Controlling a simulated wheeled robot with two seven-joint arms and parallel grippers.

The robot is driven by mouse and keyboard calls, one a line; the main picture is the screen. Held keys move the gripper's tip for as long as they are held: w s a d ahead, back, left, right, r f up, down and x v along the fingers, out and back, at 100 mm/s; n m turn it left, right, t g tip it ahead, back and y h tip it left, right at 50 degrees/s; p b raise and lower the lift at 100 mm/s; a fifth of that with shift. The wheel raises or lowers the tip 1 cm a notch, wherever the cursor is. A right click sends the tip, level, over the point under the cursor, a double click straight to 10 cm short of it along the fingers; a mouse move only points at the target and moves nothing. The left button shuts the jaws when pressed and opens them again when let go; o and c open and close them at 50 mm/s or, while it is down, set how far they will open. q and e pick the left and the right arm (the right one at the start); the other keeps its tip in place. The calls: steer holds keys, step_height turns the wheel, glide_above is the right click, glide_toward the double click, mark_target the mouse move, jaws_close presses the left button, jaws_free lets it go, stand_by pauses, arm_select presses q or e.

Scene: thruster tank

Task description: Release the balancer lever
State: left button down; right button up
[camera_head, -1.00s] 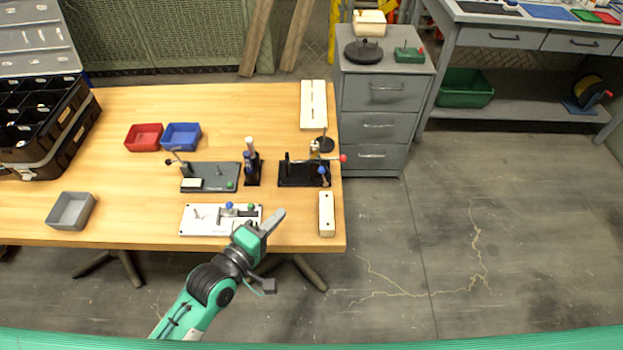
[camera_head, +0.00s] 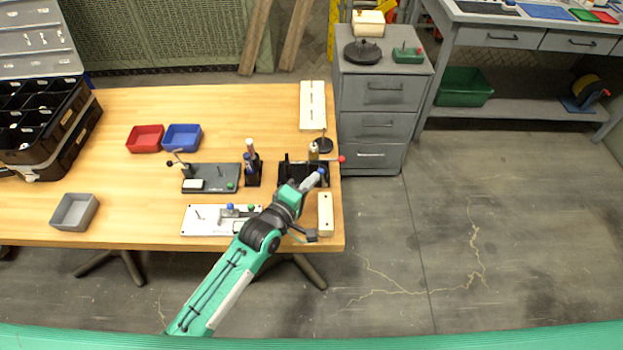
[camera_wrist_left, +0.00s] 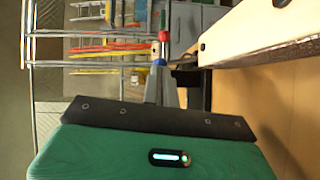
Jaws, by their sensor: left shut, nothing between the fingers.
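The black fixture (camera_head: 290,172) stands near the right edge of the wooden table. A lever with a red knob (camera_head: 342,159) sticks out from it to the right; I take this as the balancer lever. A blue part (camera_head: 323,170) sits just below it. My left gripper (camera_head: 316,180) is shut and empty, its tip beside the blue part. My arm hides part of the fixture. In the left wrist view the red knob (camera_wrist_left: 163,36) and the blue part (camera_wrist_left: 160,62) line up just beyond my gripper (camera_wrist_left: 158,88). I cannot tell whether the fingers touch anything.
A pale block (camera_head: 326,213) lies right of my wrist, and a white fixture plate (camera_head: 205,220) lies left of it. A dark grey fixture (camera_head: 210,178) and a post on a black base (camera_head: 251,170) stand further left. The grey cabinet (camera_head: 370,130) is behind.

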arm_select(q)
steer(key=shift+w+d, duration=0.1)
steer(key=shift+w, duration=0.1)
arm_select(e)
steer(key=shift+w, duration=0.2)
arm_select(q)
steer(key=shift+r, duration=0.1)
steer(key=d+r+m+p, duration=0.1)
steer(key=p, duration=0.3)
steer(key=shift+g+y+p, duration=0.3)
steer(key=shift+y, duration=0.1)
steer(key=shift+d+f+m+p, duration=0.1)
steer(key=shift+d+m+p, duration=0.15)
steer(key=shift+m+p, duration=0.25)
steer(key=shift+f+y, duration=0.15)
steer(key=shift+y, duration=0.15)
arm_select(e)
steer(key=s+r, duration=0.2)
steer(key=s, duration=0.1)
steer(key=s+r, duration=0.1)
steer(key=r, duration=0.1)
steer(key=shift+s+d, duration=0.15)
steer(key=shift+d, duration=0.25)
arm_select(q)
steer(key=shift+s, duration=0.1)
arm_select(e)
steer(key=shift+r, duration=0.15)
